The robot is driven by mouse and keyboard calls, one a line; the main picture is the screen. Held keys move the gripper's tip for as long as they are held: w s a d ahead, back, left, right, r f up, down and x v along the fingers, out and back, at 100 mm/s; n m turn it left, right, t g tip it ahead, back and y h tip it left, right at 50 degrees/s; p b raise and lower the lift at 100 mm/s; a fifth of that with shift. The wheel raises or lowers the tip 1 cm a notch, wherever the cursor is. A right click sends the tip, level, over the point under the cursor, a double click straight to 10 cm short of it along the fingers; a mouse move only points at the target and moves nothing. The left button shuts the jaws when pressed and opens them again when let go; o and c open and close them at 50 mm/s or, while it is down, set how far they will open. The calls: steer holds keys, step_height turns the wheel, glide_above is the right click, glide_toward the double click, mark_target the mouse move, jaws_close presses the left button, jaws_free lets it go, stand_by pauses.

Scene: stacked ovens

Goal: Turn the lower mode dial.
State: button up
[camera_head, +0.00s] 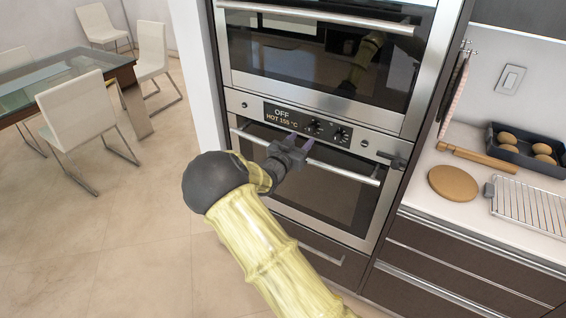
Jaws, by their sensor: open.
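The lower oven's control panel (380,147) has a dark display (283,115) reading "OFF" and "HOT 155 °C". Right of the display are two round dark dials, a left dial (315,126) and a right dial (341,135). I cannot read their markings, nor tell which one is the mode dial. My gripper (301,141) is open and empty. In the picture its fingertips lie just below and left of the left dial, in front of the lower oven's handle (345,171). No contact with a dial shows. My gripper hides part of the panel's lower edge and the handle.
The upper oven (310,60) sits above the panel, its handle (330,17) across its top. At right, a counter holds a round board (453,183), rolling pin (478,157), wire rack (530,206) and dark tray (515,160). Open floor (130,230) lies left.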

steer(key=b+v, duration=0.1)
steer(key=v, duration=1)
steer(key=shift+s+a+b, duration=0.15)
steer(key=shift+s+b, duration=0.15)
steer(key=shift+s, duration=0.05)
steer(key=s+d+f+n+g+y+p, duration=0.25)
steer(key=d+g+y, duration=0.2)
steer(key=y, duration=0.25)
steer(key=s+d+r+n+g+y+p, duration=0.1)
steer(key=s+d+n+g, duration=0.1)
steer(key=s, duration=1)
steer(key=s+d+r+n+g+y+p, duration=0.1)
steer(key=s+g, duration=0.4)
steer(key=s, duration=0.7)
steer(key=d+r+n+y, duration=0.1)
steer(key=d, duration=0.1)
steer(key=shift+d+r+y, duration=0.15)
steer(key=shift+d+y, duration=0.15)
steer(key=shift+d, duration=0.05)
